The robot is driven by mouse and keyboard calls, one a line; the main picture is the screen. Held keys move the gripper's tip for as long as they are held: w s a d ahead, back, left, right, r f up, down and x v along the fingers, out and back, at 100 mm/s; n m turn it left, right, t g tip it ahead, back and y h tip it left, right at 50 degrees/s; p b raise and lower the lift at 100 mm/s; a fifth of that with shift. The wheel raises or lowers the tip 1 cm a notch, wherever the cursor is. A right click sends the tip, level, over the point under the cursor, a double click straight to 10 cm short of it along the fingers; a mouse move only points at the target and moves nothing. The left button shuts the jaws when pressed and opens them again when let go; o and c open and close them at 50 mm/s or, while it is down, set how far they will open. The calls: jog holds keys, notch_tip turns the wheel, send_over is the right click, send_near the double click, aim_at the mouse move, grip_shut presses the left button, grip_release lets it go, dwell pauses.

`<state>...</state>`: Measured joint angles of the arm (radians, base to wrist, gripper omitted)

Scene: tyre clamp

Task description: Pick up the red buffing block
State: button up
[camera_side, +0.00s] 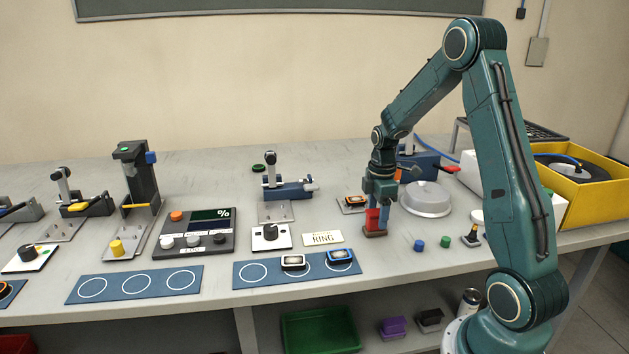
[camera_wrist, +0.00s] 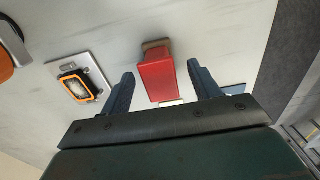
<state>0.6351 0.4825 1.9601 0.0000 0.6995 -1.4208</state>
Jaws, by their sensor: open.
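The red buffing block (camera_side: 373,222) stands upright on the bench, with a brown base at its bottom. My gripper (camera_side: 379,205) is directly over it, pointing down, with its fingers around the block's upper part. In the wrist view the red block (camera_wrist: 158,78) shows between the two open fingers of my gripper (camera_wrist: 162,85). A gap is visible on each side of the block there, so the fingers look apart from it. The side view partly hides the block behind the fingers.
An orange-framed part on a small plate (camera_wrist: 78,82) lies close to the block. A round silver dish (camera_side: 426,198) stands to the right. Blue (camera_side: 418,245) and green (camera_side: 445,241) pegs are in front. The RING sign (camera_side: 323,238) and a blue mat (camera_side: 262,283) lie left.

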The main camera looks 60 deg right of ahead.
aim_at(378, 211)
jog(key=shift+f, duration=1.7)
jog(key=c, duration=1.1)
jog(key=shift+c, duration=0.2)
jog(key=shift+r, duration=0.2)
notch_tip(378, 211, up, 20)
jog(key=shift+f, duration=0.15)
